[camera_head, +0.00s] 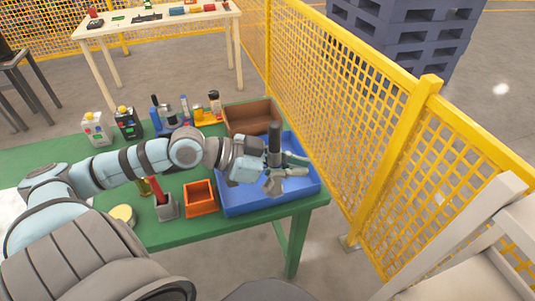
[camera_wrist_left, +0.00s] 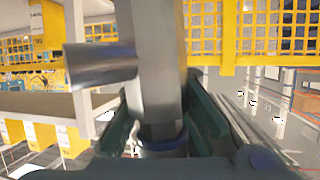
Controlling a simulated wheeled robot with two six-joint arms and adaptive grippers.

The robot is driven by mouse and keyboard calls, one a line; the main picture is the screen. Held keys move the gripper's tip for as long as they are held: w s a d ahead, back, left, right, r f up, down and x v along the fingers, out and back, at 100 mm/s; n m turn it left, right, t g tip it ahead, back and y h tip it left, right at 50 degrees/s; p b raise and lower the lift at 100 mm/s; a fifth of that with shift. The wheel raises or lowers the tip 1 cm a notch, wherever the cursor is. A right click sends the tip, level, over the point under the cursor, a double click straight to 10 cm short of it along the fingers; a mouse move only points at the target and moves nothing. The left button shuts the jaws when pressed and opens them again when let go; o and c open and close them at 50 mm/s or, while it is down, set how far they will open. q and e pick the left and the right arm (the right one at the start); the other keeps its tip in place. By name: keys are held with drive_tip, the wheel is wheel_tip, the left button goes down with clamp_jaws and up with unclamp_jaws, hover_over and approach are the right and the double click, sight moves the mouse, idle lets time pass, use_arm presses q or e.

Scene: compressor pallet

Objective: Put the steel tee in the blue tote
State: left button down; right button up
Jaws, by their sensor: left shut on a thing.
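The steel tee (camera_wrist_left: 157,75) stands large between the dark green fingers of my left gripper in the left wrist view, with its side branch sticking out to the left. My left gripper (camera_head: 294,164) is shut on it and sits over the blue tote (camera_head: 270,205) in the head view. The tote is at the right end of the green table. The arm and gripper hide part of the tote's inside, and I cannot tell whether the tee touches the tote. My right gripper is not in view.
An orange bin (camera_head: 201,198) stands left of the tote, and a brown bin (camera_head: 250,117) behind it. A grey holder (camera_head: 167,208) with a red-handled item is further left. A yellow mesh fence (camera_head: 345,110) runs close along the right side.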

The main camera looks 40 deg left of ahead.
use_arm(q)
drive_tip(key=w+a+r+n+t+y+b, duration=0.1)
drive_tip(key=w+a+n+t+y+b, duration=0.25)
drive_tip(key=w+a+n+y, duration=0.95)
drive_tip(key=a+f+m+b, duration=0.1)
drive_tip(key=f, duration=0.5)
drive_tip(key=w+a+f+m+h+b, duration=0.1)
drive_tip(key=f+b, duration=0.1)
drive_tip(key=f, duration=0.5)
drive_tip(key=a+f+m+h+b, duration=0.1)
drive_tip(key=f+b, duration=0.1)
drive_tip(key=f, duration=0.4)
drive_tip(key=shift+w+a+f+m+t, duration=0.25)
drive_tip(key=shift+a+f+m+t, duration=0.05)
drive_tip(key=shift+a+f+t, duration=0.1)
drive_tip(key=shift+r, duration=0.1)
drive_tip(key=c, duration=2.1)
unclamp_jaws()
drive_tip(key=o, duration=0.4)
drive_tip(key=shift+o, duration=0.2)
